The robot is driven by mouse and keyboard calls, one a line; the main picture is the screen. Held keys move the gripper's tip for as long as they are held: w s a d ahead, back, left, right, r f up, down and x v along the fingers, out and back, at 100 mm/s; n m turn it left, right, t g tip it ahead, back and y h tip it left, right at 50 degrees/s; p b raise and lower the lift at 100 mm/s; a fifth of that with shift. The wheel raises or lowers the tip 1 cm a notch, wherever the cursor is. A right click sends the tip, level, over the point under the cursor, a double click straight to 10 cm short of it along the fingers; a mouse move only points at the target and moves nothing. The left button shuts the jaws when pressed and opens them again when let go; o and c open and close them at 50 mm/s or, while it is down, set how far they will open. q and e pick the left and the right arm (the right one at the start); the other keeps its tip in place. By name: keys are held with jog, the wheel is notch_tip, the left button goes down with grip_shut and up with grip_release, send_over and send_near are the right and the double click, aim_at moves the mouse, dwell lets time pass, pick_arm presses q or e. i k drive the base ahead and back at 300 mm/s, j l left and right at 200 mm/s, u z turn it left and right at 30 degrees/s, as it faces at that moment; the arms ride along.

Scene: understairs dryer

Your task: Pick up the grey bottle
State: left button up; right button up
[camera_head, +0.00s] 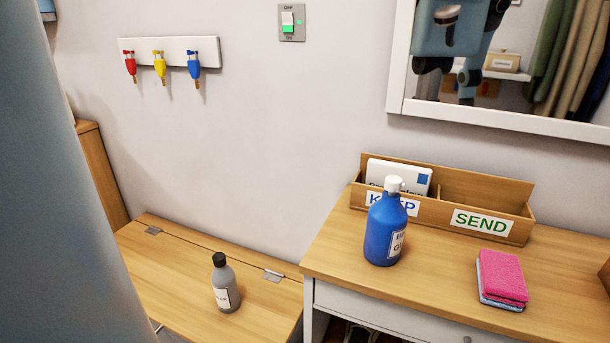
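The grey bottle (226,285) has a black cap and a white label. It stands upright on a low wooden bench top (180,273), left of the taller wooden table. Nothing touches it. No gripper of mine shows in the head view. A blurred grey-blue shape fills the left edge and hides the left part of the bench.
The taller table (440,295) carries a blue bottle (384,232) with a white cap, a wooden organiser marked KEEP and SEND (480,222), and pink cloths or sponges (502,278). Coloured keys hang from a wall rack (210,47). A mirror frame (480,117) is above.

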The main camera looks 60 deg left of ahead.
aim_at(223, 276)
jog(key=u, duration=2.45)
jog(key=i+j+z, duration=0.15)
jog(key=j, duration=0.15)
jog(key=j+z, duration=0.1)
jog(key=j, duration=0.2)
jog(key=i, duration=0.05)
